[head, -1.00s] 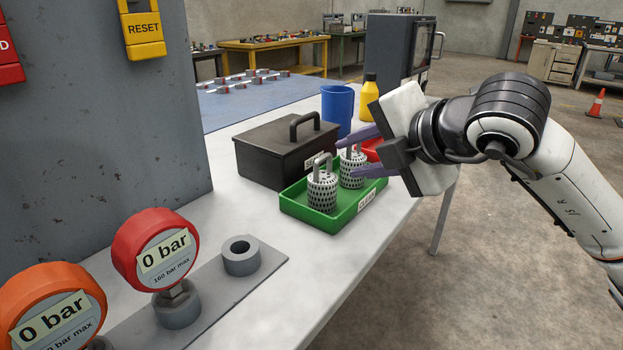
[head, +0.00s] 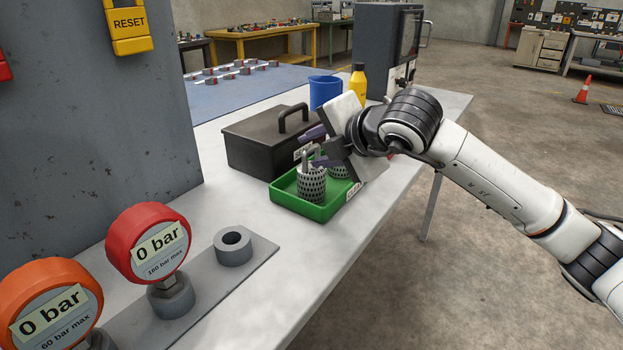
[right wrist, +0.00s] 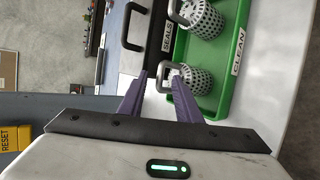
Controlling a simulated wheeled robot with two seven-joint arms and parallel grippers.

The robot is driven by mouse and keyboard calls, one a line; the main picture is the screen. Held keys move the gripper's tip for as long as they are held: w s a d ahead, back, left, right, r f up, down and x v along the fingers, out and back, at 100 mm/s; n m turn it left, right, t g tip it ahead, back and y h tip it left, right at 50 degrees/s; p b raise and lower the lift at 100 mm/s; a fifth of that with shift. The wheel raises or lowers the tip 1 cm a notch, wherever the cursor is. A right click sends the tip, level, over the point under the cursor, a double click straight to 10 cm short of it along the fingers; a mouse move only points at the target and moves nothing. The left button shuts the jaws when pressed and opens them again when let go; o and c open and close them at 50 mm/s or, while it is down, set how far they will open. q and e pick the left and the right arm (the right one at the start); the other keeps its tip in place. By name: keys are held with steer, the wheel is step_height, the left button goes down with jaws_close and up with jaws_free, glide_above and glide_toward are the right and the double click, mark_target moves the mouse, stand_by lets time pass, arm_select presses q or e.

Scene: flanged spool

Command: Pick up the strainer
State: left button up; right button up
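Two pale perforated strainers with bent grey handles stand upright in a green tray (head: 311,211) labelled CLEAN. The near strainer (head: 311,184) shows clearly in the head view; the far strainer (head: 339,172) is mostly hidden behind my right gripper (head: 317,147). In the right wrist view both show, one strainer (right wrist: 196,80) closer to the fingers and the other strainer (right wrist: 208,20) beyond. My right gripper (right wrist: 158,75) is open, its purple fingertips on either side of the closer strainer's handle; I cannot tell whether they touch it. My left gripper is out of view.
A black box (head: 262,144) labelled SEALS stands directly beside the tray. A blue cup (head: 325,92) and a yellow bottle (head: 358,85) are behind. Two gauges, one red (head: 147,243) and one orange (head: 50,302), and a grey ring (head: 233,249) stand at the front left.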

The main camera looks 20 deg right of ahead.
jaws_close()
steer(key=shift+r, duration=0.1)
